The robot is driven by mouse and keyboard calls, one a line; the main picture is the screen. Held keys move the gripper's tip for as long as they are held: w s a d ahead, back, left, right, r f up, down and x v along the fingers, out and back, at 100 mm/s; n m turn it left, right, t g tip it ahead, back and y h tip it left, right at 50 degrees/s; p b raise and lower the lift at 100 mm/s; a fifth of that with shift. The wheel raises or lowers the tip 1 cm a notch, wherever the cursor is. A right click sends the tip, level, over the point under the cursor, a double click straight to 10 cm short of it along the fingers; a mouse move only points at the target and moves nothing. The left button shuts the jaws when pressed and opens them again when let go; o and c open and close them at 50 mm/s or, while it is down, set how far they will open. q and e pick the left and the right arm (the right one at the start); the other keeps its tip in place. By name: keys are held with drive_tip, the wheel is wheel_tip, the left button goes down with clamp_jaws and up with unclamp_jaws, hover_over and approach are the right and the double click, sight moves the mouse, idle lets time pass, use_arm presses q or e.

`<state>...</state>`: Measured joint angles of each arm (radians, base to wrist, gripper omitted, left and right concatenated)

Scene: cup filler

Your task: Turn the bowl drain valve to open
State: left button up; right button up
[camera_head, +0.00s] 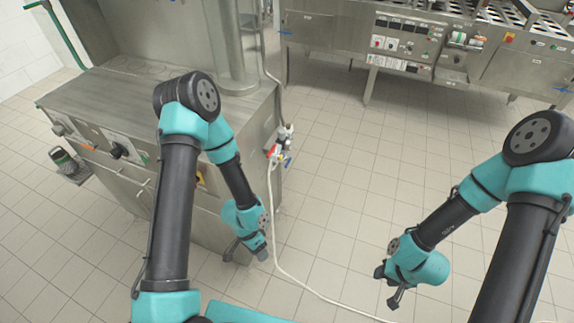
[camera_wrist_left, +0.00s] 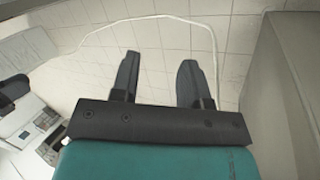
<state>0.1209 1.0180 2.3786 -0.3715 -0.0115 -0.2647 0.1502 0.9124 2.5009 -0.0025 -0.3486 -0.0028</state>
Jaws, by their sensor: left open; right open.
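A small valve fitting (camera_head: 280,146) with red and blue parts is on the right side of the steel machine in the head view. I cannot tell for sure that it is the bowl drain valve. My left gripper (camera_head: 246,252) hangs below it near the machine's lower right edge, apart from it. In the left wrist view my left gripper (camera_wrist_left: 159,65) has its two fingers apart with only tiled floor between them. My right gripper (camera_head: 388,286) is open and empty above the floor at the right, far from the fitting.
The steel machine (camera_head: 110,88) with front knobs stands at the left. A pale hose (camera_head: 276,245) runs down from its side and across the floor. A long steel machine (camera_head: 400,45) stands at the back. Tiled floor (camera_head: 345,190) between is clear.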

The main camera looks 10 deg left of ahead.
use_arm(q)
drive_tip(key=w+a+f+m+g+y, duration=0.2)
drive_tip(key=w+f+m+g+y, duration=0.3)
drive_tip(key=m, duration=0.9)
drive_tip(key=w+f+m+t+y, duration=0.4)
drive_tip(key=w+m+t+y, duration=0.5)
drive_tip(key=w+m, duration=0.55)
drive_tip(key=w+d+r+m+t+y, duration=0.1)
drive_tip(key=w+d+r+m+t, duration=0.4)
drive_tip(key=w+d+m+t, duration=0.4)
drive_tip(key=d+m+t, duration=0.3)
drive_tip(key=t, duration=0.1)
drive_tip(key=shift+w+d+r, duration=0.2)
drive_tip(key=shift+w+d, duration=0.05)
drive_tip(key=shift+w, duration=0.1)
